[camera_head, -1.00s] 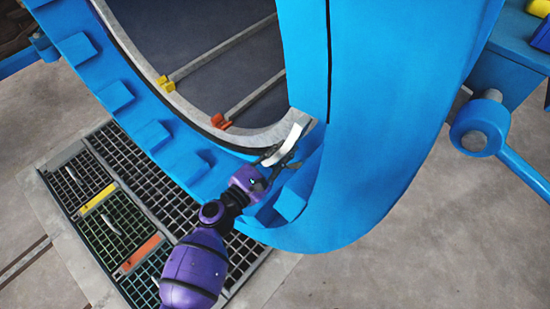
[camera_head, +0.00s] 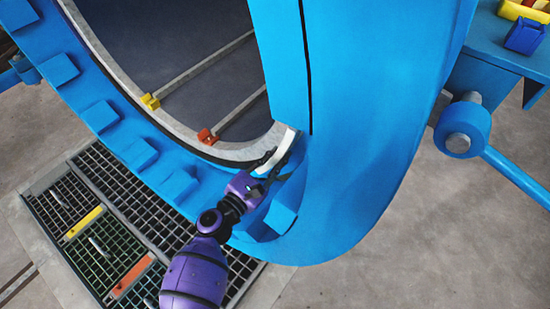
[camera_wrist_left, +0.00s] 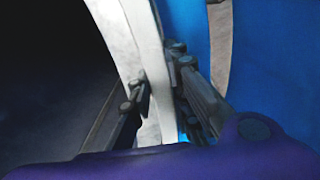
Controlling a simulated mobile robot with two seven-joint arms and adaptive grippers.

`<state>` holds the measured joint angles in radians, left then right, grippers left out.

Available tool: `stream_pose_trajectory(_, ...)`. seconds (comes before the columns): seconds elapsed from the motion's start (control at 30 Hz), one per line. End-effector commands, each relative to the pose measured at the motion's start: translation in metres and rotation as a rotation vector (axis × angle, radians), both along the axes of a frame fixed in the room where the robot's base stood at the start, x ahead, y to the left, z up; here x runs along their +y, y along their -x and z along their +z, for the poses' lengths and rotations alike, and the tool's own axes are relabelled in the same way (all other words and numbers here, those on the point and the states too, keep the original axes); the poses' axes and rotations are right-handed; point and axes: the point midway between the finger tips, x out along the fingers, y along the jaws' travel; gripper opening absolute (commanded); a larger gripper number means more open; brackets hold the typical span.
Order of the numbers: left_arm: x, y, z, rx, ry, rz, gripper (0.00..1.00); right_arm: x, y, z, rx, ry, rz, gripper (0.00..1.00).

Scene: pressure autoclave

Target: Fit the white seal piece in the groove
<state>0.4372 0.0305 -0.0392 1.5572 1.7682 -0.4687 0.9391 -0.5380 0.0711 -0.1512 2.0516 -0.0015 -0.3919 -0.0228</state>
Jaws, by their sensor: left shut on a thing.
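The white seal piece (camera_head: 277,153) is a short curved strip at the lower right of the autoclave's round opening in the head view. My left gripper (camera_head: 270,164) is shut on it. In the left wrist view the seal piece (camera_wrist_left: 145,45) runs upward between the two fingers of the gripper (camera_wrist_left: 160,88). The groove (camera_head: 190,146) shows as a dark line along the grey rim of the opening. The seal piece lies against or very near the rim; I cannot tell whether it sits in the groove. My right gripper is not in view.
The blue door (camera_head: 370,120) stands close on the right of the seal piece. Blue lugs (camera_head: 140,154) line the outer ring. A floor grating (camera_head: 95,235) lies below left. A blue bench (camera_head: 500,60) with small coloured bins is at the upper right.

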Motion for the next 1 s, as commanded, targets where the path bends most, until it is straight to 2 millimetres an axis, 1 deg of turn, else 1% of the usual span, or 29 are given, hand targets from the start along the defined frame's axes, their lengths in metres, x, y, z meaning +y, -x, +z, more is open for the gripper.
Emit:
stream_pose_trajectory(0.53,-0.0001,-0.0002,0.001,-0.002,0.001,0.0,0.0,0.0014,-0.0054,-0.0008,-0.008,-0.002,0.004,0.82)
stream_pose_trajectory(1.0,-0.0003,-0.0002,0.001,-0.002,0.001,0.0,0.0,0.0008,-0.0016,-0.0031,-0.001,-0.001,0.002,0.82)
